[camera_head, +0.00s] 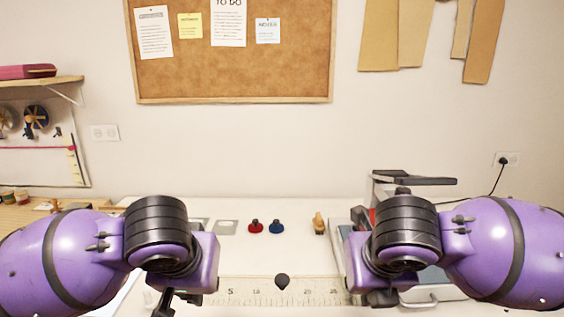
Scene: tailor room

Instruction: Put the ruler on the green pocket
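A pale ruler (255,291) with printed numbers lies across the front of the white table, between my two arms. A small dark pointed knob (283,281) shows at its middle. My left gripper (165,303) shows only partly as black pieces below the purple wrist, near the ruler's left end. My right gripper (380,299) is mostly hidden under its wrist, near the ruler's right end. Whether either gripper is open or shut, or touches the ruler, cannot be seen. I cannot make out a green pocket.
A red-based item (256,227) and a blue-based item (276,227) stand at the back of the table (285,255). Small flat pale patches (227,227) lie to their left, a tan wooden item (320,223) to their right. A machine (415,180) stands behind my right arm. The table's middle is clear.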

